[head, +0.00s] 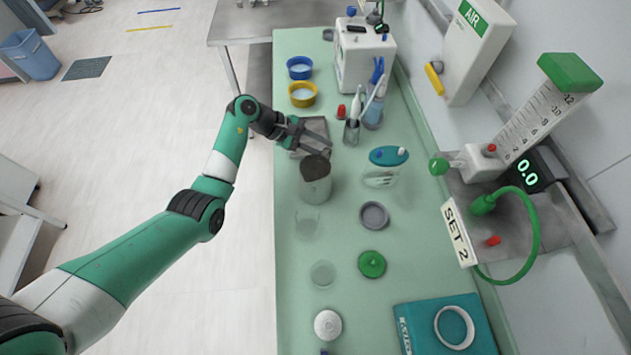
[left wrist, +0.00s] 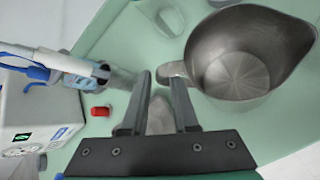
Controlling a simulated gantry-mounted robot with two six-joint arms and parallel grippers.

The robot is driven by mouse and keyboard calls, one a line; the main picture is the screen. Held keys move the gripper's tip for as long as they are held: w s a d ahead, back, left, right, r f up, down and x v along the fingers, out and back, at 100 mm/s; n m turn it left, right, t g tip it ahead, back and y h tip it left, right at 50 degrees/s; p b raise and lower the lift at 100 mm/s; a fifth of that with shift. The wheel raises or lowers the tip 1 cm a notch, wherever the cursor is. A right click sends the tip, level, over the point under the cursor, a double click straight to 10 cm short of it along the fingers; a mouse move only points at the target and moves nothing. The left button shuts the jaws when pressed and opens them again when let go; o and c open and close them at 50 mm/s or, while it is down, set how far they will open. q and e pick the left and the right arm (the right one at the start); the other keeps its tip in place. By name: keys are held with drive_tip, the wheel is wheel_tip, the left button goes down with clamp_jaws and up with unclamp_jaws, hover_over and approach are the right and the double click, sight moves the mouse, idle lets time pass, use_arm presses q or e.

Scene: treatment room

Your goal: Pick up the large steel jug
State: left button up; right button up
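The large steel jug (head: 316,188) stands upright on the green counter. In the left wrist view the jug (left wrist: 238,62) is at the upper right, its open mouth facing the camera and its inside empty. Its handle (left wrist: 172,70) points left, at the tip of the right-hand finger. My left gripper (head: 325,143) is open and empty, just beyond the jug in the head view. In the left wrist view its two fingers (left wrist: 163,76) are apart; I cannot tell whether one touches the handle. My right gripper is not in view.
A grey tray (head: 296,153) lies under the left gripper. A holder with tools (head: 352,132), a red-capped item (head: 341,112) and a blue-lidded clear container (head: 382,177) stand close by. A white machine (head: 364,60) is behind. Clear cups (head: 307,220) stand nearer.

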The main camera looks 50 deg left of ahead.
use_arm(q)
drive_tip(key=shift+x, duration=0.95)
clamp_jaws()
drive_tip(key=shift+r, duration=0.1)
idle(0.5)
